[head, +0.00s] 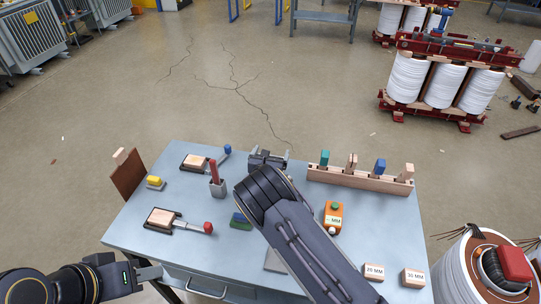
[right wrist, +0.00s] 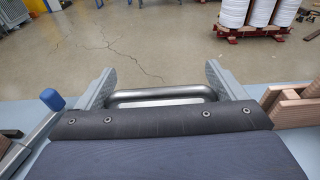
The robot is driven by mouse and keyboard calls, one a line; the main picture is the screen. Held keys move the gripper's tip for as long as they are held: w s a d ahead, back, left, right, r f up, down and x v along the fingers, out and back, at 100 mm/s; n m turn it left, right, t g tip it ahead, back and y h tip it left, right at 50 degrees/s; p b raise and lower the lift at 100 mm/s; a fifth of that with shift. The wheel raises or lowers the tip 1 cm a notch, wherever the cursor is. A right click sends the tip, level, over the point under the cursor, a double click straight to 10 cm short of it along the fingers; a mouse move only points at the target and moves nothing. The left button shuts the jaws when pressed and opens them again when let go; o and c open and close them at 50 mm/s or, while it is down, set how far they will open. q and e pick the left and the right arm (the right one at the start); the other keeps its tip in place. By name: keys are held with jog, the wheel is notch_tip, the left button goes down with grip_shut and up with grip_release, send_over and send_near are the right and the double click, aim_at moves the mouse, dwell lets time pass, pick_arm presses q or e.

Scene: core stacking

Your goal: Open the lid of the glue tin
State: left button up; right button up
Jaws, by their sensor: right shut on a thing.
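My right gripper (head: 268,155) is over the far edge of the table, with its arm reaching across the table. In the right wrist view, its two fingers (right wrist: 160,88) stand wide apart at the two ends of a metal handle bar (right wrist: 160,95) and are shut on it. I cannot tell whether this handle belongs to the glue tin's lid. I cannot make out the glue tin itself; my right arm hides part of the table. My left gripper (head: 150,273) is at the table's near left edge, away from the handle; its opening is unclear.
A blue-ended tool (right wrist: 52,100) lies left of my right gripper.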

jog(key=shift+w+d+r+g+p, duration=0.2)
jog(key=shift+w+r+g+p, duration=0.2)
jog(key=shift+g, duration=0.4)
jog(key=g+p, duration=0.1)
jog(key=p, duration=0.1)
jog(key=w+g+y+p, duration=0.1)
jog(key=p, duration=0.2)
jog(key=shift+d+r+g, duration=0.2)
jog(key=shift+r+g, duration=0.1)
jog(key=shift+g, duration=0.1)
jog(key=shift+w+f+g+y+p, duration=0.2)
jog(key=shift+f+g+y+p, duration=0.1)
jog(key=shift+p, duration=0.3)
